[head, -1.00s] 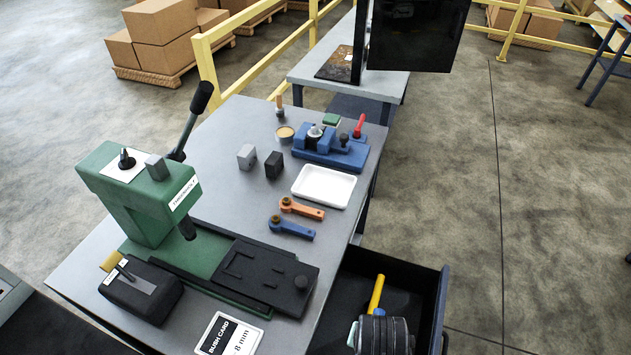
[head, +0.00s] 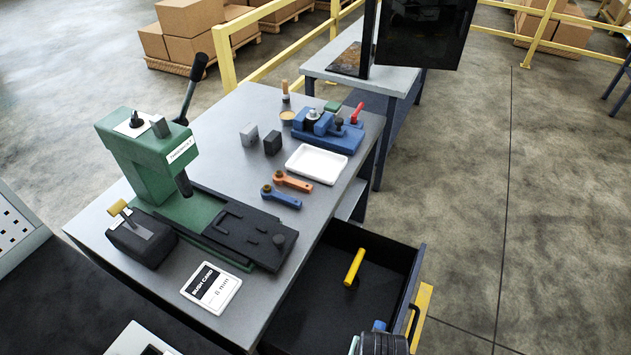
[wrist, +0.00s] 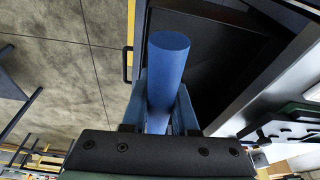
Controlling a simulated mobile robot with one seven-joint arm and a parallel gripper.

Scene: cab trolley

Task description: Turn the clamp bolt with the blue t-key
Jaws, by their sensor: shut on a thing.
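My gripper (wrist: 160,115) is shut on the blue t-key (wrist: 168,62); its thick blue round bar stands up between the fingers in the wrist view. In the head view my gripper (head: 381,343) is at the bottom edge, by the near end of the open drawer, with a small bit of blue (head: 380,325) at its top. The key's far end is hidden. A green press (head: 150,155) with a black slotted plate (head: 240,232) stands on the bench, left of my gripper. I cannot tell which part is the clamp bolt.
A yellow bar-shaped tool (head: 354,267) is in the open drawer (head: 412,262). A black block (head: 140,240) with a yellow handle, a card (head: 211,287), an orange lever (head: 293,182), a blue lever (head: 281,197), a white tray (head: 316,164) and a blue fixture (head: 328,136) are on the bench.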

